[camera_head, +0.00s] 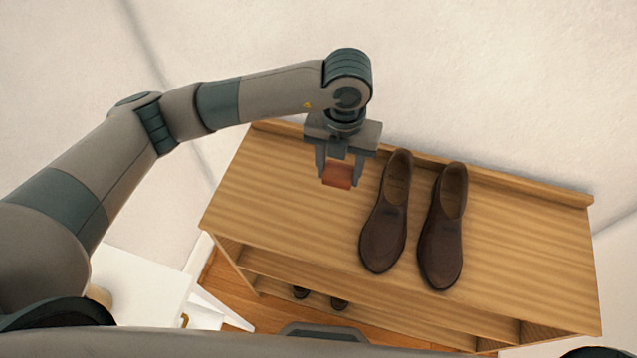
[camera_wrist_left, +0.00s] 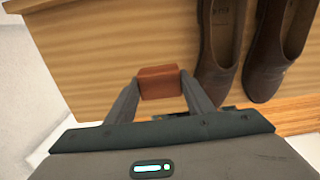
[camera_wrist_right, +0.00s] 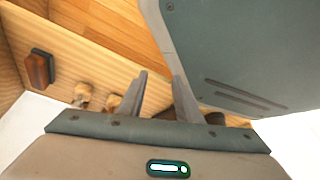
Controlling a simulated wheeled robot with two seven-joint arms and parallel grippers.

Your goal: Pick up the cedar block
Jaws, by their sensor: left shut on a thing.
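The cedar block (camera_head: 338,176) is a small reddish-brown block held between the fingers of my left gripper (camera_head: 339,179), over the left back part of the wooden bench top (camera_head: 275,180). In the left wrist view, the block (camera_wrist_left: 159,82) sits between the two fingertips of the left gripper (camera_wrist_left: 160,88), which touch its ends. I cannot tell exactly how far it is above the wood. My right gripper (camera_wrist_right: 161,78) shows only in the right wrist view. Its fingers are apart with nothing between them.
A pair of brown shoes, the left one (camera_head: 386,225) and the right one (camera_head: 443,235), stands right of the block. A raised lip runs along the bench's back. A dark-topped brush (camera_wrist_right: 39,68) and light wooden pieces (camera_wrist_right: 83,94) show in the right wrist view. The bench's right end is clear.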

